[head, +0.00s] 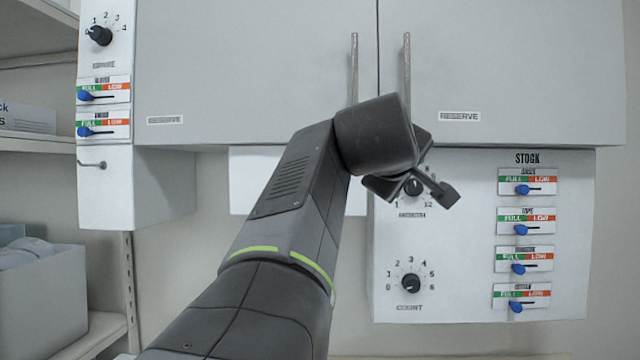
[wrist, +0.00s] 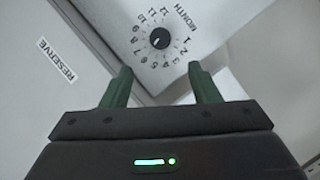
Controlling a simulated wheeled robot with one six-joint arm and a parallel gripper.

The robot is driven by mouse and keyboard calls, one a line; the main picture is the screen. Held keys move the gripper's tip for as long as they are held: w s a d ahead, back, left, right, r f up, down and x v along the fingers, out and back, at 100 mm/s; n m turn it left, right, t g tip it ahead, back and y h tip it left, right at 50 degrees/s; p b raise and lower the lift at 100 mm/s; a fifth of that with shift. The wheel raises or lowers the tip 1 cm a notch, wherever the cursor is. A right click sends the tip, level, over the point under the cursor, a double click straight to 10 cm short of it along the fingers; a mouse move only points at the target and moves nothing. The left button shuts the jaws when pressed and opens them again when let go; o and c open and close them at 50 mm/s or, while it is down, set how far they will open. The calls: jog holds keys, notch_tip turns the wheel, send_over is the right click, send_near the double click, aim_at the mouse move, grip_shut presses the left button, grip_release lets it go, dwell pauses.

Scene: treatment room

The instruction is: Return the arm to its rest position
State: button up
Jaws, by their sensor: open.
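In the head view this dial (head: 413,186) is partly hidden by my gripper.
A grey two-door cabinet (head: 255,70) with two vertical handles hangs above. The stock panel (head: 450,245) below has a count dial (head: 411,283) and several blue sliders. A left panel (head: 105,60) has another dial. Shelves with a grey bin (head: 45,300) stand at left.

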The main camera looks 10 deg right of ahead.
aim_at(413, 186)
jog(key=shift+v, duration=1.05)
jog(key=p+x, duration=0.1)
jog(key=x, duration=1.2)
jog(key=shift+w+d+p, duration=0.15)
jog(key=shift+w+p, duration=0.1)
jog(key=shift+p, duration=0.05)
jog(key=shift+w+d+f, duration=0.1)
jog(key=shift+w, duration=0.05)
